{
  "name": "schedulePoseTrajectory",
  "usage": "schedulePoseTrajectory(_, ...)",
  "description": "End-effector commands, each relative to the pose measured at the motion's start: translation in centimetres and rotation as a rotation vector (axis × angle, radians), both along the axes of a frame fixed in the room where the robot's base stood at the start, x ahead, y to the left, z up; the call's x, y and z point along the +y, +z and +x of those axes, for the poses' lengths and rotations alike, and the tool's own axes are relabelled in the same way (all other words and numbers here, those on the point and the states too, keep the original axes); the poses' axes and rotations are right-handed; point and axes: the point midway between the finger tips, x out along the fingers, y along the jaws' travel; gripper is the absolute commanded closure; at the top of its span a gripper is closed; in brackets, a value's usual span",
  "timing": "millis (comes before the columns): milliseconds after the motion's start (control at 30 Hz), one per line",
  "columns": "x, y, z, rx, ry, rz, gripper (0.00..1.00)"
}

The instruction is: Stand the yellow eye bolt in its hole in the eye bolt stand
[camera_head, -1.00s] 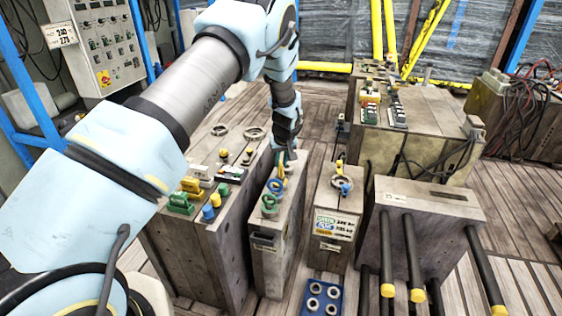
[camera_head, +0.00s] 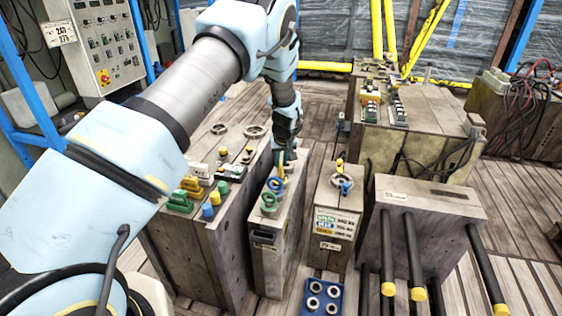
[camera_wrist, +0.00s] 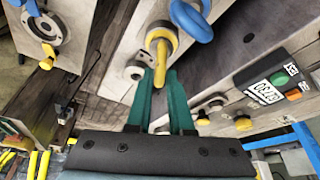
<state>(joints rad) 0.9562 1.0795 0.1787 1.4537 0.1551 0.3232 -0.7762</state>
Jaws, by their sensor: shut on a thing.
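The yellow eye bolt (camera_wrist: 160,62) is between the two teal fingers of my gripper (camera_wrist: 163,78) in the wrist view, and the fingers are shut on it. In the head view my gripper (camera_head: 287,157) is over the far end of a narrow mould block (camera_head: 272,245), with a bit of yellow below the fingers. I cannot tell whether the bolt is clear of the block. A blue eye bolt (camera_head: 275,184) and a green one (camera_head: 268,202) stand nearer on that block. A blue block with several ringed holes (camera_head: 334,287), apparently the eye bolt stand, is low at the front.
A wide mould block (camera_head: 205,260) with coloured fittings stands on the left. A labelled block (camera_head: 327,258) stands to the right, then a block (camera_head: 440,205) with dark yellow-tipped bars (camera_head: 412,255). A larger block (camera_head: 440,120) is behind. Wooden flooring lies between.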

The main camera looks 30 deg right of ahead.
Motion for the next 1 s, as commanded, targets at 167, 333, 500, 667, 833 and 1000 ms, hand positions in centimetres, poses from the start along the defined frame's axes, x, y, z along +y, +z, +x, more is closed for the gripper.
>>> schedulePoseTrajectory(167,-0.05,-0.24,0.05,-0.002,0.0,-0.001,1.0)
schedulePoseTrajectory(333,-0.05,-0.49,0.06,-0.002,0.0,-0.001,1.0)
schedulePoseTrajectory(500,-0.05,-0.73,0.05,-0.002,0.0,-0.001,1.0)
schedulePoseTrajectory(667,-0.05,-0.74,0.06,-0.002,0.0,-0.001,1.0)
schedulePoseTrajectory(833,-0.05,-0.73,0.05,-0.002,0.0,-0.001,0.76)
schedulePoseTrajectory(1000,-0.03,-0.78,0.03,-0.001,0.0,-0.001,0.57)
